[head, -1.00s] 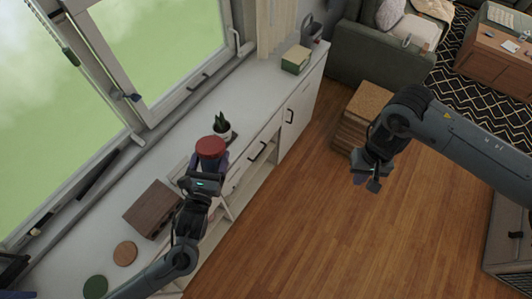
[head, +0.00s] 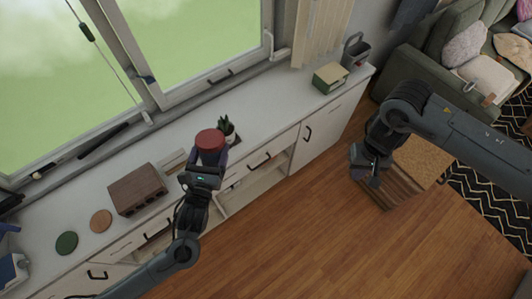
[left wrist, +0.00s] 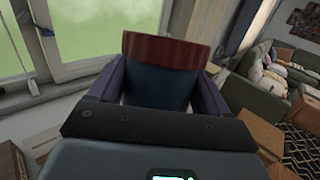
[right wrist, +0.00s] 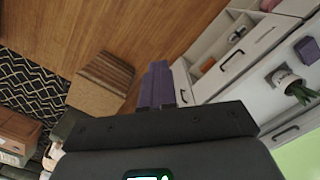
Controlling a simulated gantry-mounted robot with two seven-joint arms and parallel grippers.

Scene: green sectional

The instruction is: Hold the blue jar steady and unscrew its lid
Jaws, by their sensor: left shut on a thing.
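The blue jar (left wrist: 158,88) with a broad red lid (left wrist: 165,50) stands upright between the purple fingers of my left gripper (left wrist: 157,90) in the left wrist view. The fingers close on the jar's body from both sides, below the lid. In the head view the red lid (head: 210,141) shows over the white counter, just left of a small plant. My left gripper (head: 206,160) hides most of the jar's body, and I cannot tell if its base touches the counter. My right gripper (right wrist: 156,86) is empty, its purple fingers together, over the floor well right of the jar.
The potted plant (head: 227,131) stands close beside the jar. A brown wooden block (head: 138,190), an orange disc (head: 101,221) and a green disc (head: 66,243) lie left on the counter (head: 270,118). A green-and-yellow box (head: 330,78) stands at its right end. The window runs behind.

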